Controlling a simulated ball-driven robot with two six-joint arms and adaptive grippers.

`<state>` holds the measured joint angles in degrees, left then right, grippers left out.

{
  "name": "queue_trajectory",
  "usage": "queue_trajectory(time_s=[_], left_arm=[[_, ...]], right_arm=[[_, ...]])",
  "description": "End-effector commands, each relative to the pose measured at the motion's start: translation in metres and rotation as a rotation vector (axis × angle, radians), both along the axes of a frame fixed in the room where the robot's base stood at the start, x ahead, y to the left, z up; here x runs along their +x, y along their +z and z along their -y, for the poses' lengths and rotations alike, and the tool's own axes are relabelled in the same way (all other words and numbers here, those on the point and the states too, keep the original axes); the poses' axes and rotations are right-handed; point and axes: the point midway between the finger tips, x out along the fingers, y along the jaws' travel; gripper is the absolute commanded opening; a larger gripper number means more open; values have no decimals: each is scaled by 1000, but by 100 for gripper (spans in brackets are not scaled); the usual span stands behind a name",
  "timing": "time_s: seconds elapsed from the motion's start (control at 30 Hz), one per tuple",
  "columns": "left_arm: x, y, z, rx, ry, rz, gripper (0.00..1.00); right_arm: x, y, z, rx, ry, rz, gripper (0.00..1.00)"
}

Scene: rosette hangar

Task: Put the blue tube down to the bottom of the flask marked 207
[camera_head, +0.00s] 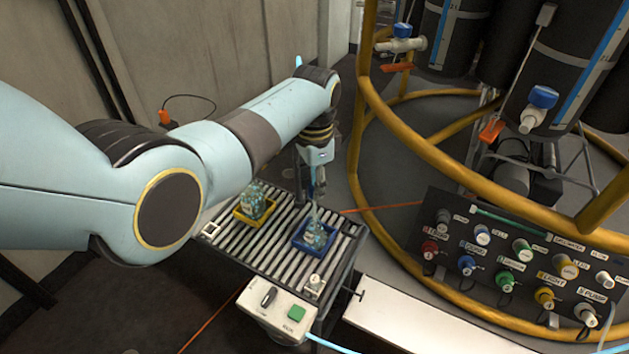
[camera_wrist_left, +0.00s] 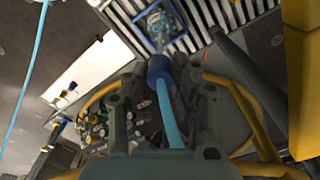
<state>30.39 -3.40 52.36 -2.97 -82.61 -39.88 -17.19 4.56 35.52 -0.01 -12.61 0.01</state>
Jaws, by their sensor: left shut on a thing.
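My left gripper (camera_head: 318,188) is above the blue tray (camera_head: 297,240) on the slatted table. In the left wrist view my left gripper (camera_wrist_left: 163,85) is shut on the light blue tube (camera_wrist_left: 168,112), which has a dark blue collar (camera_wrist_left: 159,67) between the fingers. A clear flask with bluish contents (camera_head: 315,237) stands in the blue tray; its neck lines up with the collar in the left wrist view (camera_wrist_left: 158,24). I cannot tell how far the tube reaches into it. Another flask (camera_head: 255,203) stands in a yellow tray (camera_head: 240,213). I cannot read the flask marks. My right gripper is not in view.
A control box with a green button (camera_head: 297,313) is at the table's front. A yellow tubular frame (camera_head: 425,150) rises to the right, around black tanks with blue valves (camera_head: 543,97). A panel of coloured knobs (camera_head: 520,258) stands at right. An orange cable (camera_head: 208,330) crosses the floor.

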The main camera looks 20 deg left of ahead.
Motion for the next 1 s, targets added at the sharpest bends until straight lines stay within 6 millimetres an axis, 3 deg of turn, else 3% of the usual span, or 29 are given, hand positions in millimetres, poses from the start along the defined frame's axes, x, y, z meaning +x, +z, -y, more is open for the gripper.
queue_trajectory(time_s=[0.47,1.0], left_arm=[[0,-3,0,0,0,1,5],[0,-25,0,0,0,0,5]], right_arm=[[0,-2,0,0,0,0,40],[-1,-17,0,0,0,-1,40]])
